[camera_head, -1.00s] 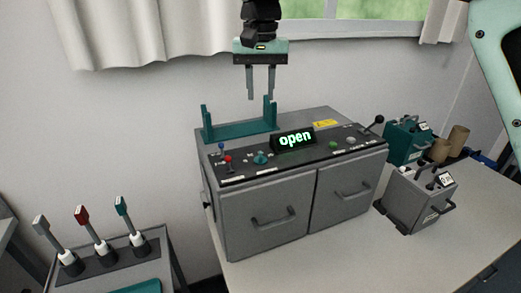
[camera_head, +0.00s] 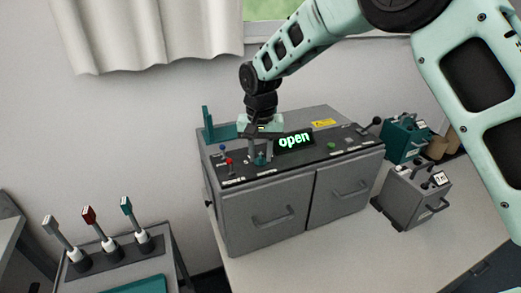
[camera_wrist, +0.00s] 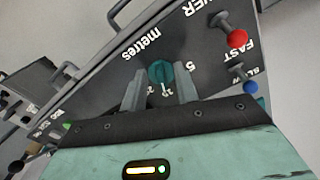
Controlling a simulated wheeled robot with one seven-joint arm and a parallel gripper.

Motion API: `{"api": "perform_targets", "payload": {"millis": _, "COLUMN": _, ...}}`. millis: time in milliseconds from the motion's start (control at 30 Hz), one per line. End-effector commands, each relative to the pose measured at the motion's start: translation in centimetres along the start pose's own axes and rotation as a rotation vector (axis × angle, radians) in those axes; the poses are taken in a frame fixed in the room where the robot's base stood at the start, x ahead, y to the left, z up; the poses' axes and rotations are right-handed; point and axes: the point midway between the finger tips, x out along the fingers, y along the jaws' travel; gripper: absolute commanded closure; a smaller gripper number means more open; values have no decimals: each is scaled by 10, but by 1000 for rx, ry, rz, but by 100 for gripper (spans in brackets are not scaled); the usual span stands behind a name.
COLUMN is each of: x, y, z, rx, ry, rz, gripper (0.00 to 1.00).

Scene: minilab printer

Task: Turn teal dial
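The teal dial (camera_wrist: 160,73) sits on the dark control panel of the grey printer (camera_head: 270,205), beside the printed word "metres". In the wrist view my gripper (camera_wrist: 160,84) has its two fingers apart, one on each side of the dial. I cannot tell whether the fingers touch it. In the head view my gripper (camera_head: 258,160) points down over the panel, and the dial (camera_head: 261,160) is partly hidden by the fingers.
A lit display (camera_head: 294,140) reading "open" stands right of the dial. A red knob (camera_wrist: 238,38) and a blue knob (camera_wrist: 250,87) are close by. A teal bracket (camera_head: 221,131) rises behind my gripper. Two small machines (camera_head: 416,195) (camera_head: 404,139) stand at the right.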

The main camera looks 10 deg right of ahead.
Motion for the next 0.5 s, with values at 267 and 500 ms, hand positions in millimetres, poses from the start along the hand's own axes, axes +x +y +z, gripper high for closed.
{"api": "perform_targets", "payload": {"millis": 267, "x": 5, "y": 0, "z": 0, "rx": 0, "ry": 1, "rz": -1, "gripper": 70}}
{"api": "perform_targets", "payload": {"millis": 500, "x": 5, "y": 0, "z": 0, "rx": 0, "ry": 0, "rz": 0, "gripper": 100}}
